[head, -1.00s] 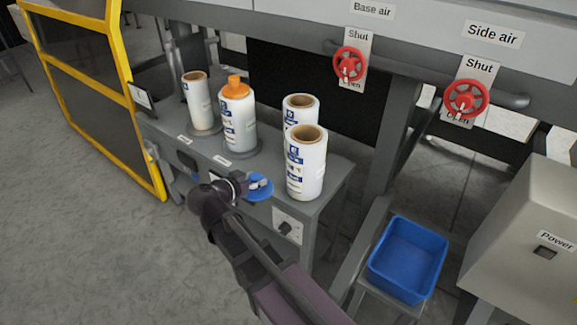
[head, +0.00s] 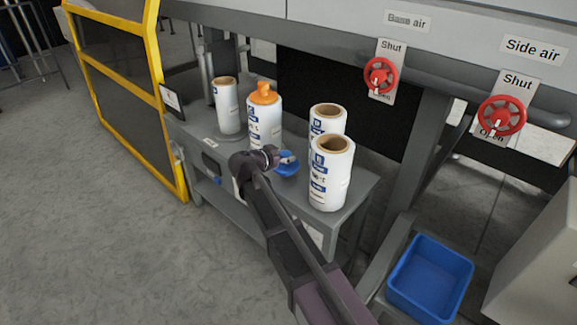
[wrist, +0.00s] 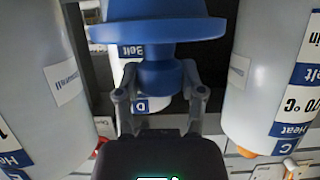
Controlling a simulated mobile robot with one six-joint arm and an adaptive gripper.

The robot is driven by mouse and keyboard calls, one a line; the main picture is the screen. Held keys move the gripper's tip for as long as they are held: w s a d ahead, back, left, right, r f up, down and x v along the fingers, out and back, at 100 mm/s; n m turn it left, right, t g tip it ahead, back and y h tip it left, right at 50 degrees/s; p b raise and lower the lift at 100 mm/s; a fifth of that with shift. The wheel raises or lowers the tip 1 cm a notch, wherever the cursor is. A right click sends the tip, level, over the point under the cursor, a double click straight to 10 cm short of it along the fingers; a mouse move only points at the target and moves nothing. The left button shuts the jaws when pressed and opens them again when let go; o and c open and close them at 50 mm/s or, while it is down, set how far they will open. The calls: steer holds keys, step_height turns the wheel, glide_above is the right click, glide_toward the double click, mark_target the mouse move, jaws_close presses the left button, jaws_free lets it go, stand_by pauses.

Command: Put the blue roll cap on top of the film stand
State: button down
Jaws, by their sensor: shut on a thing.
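The blue roll cap (head: 288,168) is a wide disc with a narrower stem. My gripper (head: 282,159) is shut on its stem and holds it above the grey table, left of the front right film roll. In the wrist view the cap (wrist: 160,28) is close up, with both fingers (wrist: 158,95) on its stem. A white film roll (head: 228,108) with an open brown core stands at the left of the table. Beside it is a roll with an orange cap (head: 263,94). I cannot tell which of these is the film stand.
Two more open-cored rolls stand to the right, one behind (head: 327,120) and one in front (head: 330,185). A yellow-framed guard (head: 163,125) is at the left. A blue bin (head: 432,272) is lower right. Red valve wheels (head: 380,77) hang above the table's right side.

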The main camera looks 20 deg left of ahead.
mark_target(283, 164)
steer(key=shift+w, duration=0.2)
steer(key=shift+f+b, duration=1.8)
steer(key=shift+f, duration=0.15)
steer(key=shift+c, duration=1)
jaws_free()
steer(key=shift+r, duration=0.25)
